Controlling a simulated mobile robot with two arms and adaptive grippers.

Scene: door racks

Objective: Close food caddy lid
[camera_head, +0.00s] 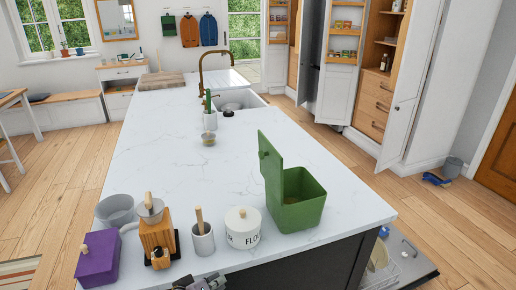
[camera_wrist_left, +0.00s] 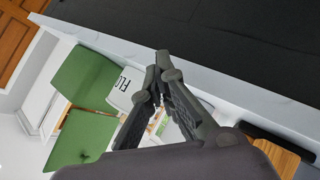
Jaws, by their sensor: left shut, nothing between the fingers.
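The green food caddy (camera_head: 300,205) stands upright on the near right part of the white island top. Its lid (camera_head: 270,165) is open, standing up at the back left of the body, so the inside shows. My right gripper is not seen.
The white flour jar (camera_head: 243,228) stands left of the caddy, near the front edge. Farther left are a utensil pot (camera_head: 203,240), a wooden coffee grinder (camera_head: 157,236), a grey bowl (camera_head: 115,212) and a purple box (camera_head: 98,262).

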